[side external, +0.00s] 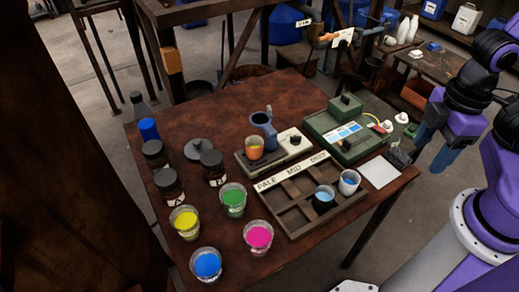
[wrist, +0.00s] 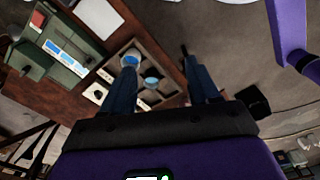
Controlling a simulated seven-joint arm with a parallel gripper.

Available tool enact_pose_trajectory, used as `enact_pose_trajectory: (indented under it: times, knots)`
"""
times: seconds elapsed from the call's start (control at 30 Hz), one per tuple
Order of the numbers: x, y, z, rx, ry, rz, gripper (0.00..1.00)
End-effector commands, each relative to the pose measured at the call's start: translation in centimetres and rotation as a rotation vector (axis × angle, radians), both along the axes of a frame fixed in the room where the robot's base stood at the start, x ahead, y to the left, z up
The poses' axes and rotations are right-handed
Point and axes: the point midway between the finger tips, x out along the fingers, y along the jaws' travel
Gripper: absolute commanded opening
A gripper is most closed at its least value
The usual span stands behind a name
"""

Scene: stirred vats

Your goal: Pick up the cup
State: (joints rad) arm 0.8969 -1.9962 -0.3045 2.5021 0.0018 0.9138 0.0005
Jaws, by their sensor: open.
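Two small cups with blue liquid stand in the labelled tray (side external: 290,222): a pale grey cup (side external: 349,183) at its right end and a dark cup (side external: 323,201) just left of it. The pale cup (wrist: 131,58) also shows in the wrist view, close by the left finger, with the dark cup (wrist: 152,84) beside it between the fingers. My gripper (side external: 427,156) is open and empty, off the table's right edge, apart from both cups. In the wrist view my gripper (wrist: 160,58) has its two blue fingers spread wide.
A stirrer (side external: 270,152) holding an orange-filled cup and a green instrument (side external: 345,130) stand behind the tray. A white pad (side external: 380,172) lies right of the cups. Several glass cups of coloured liquid, including pink (side external: 258,236), stand at the left front near dark jars (side external: 168,185).

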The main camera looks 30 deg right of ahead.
Motion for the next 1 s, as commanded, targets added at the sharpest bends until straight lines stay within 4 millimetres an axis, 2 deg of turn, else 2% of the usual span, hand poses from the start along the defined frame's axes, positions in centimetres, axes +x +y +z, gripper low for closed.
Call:
enact_pose_trajectory:
  times: [0.07,0.33,0.47,0.57,0.8,1.0]
  knots:
    - [0.0,0.0,0.0,0.000,0.000,0.000,0.82]
    - [0.1,0.0,0.0,0.000,0.000,0.002,0.82]
    - [1.0,0.4,-0.3,-0.004,0.000,0.033,0.82]
    - [2.7,1.0,-0.8,-0.012,0.001,0.098,0.82]
    - [8.1,2.3,-2.6,-0.026,0.005,0.309,0.82]
    - [11.1,2.6,-3.7,-0.030,0.006,0.434,0.82]
